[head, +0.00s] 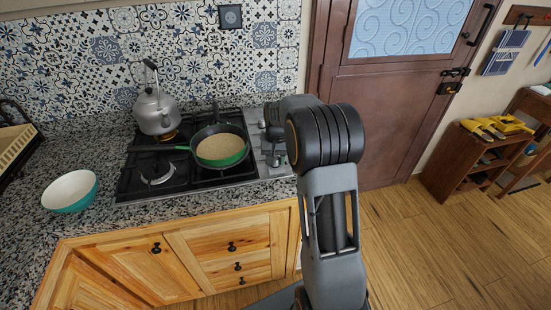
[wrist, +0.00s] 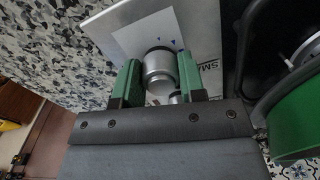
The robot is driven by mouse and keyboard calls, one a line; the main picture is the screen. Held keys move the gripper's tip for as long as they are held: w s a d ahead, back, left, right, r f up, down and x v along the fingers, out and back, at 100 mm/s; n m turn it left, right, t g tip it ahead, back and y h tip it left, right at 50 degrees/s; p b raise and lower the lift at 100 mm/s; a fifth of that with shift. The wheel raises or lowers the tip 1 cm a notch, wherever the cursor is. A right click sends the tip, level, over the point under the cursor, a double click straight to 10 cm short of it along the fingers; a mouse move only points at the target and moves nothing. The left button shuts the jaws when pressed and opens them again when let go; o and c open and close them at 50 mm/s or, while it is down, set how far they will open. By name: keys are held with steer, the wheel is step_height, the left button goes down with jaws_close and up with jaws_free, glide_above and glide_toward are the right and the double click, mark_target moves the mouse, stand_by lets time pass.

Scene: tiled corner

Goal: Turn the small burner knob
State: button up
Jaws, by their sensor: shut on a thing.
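A round silver knob (wrist: 159,66) stands on the pale control panel of the hob in the wrist view. My gripper (wrist: 159,72) has its two green fingers on either side of this knob, shut on it. Small blue marks show on the panel just beyond the knob. A second silver knob (wrist: 175,97) is partly hidden behind the gripper body. In the head view, the hob's control strip (head: 276,172) runs along its right side, and my arm hides part of it. Which burner the held knob serves cannot be read.
A green pan (head: 222,149) with pale contents sits on the hob (head: 130,183), close to the control strip. A kettle (head: 156,110) stands at the back over a glowing burner. A teal-and-white bowl (head: 70,191) is on the counter at left. A brown door (head: 400,105) is at right.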

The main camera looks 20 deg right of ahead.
mark_target(277, 157)
steer(key=shift+n, duration=0.8)
steer(key=o, duration=0.9)
steer(key=shift+r, duration=0.1)
steer(key=r, duration=1.3)
steer(key=shift+d+r, duration=0.25)
steer(key=shift+r, duration=0.1)
steer(key=shift+c, duration=0.3)
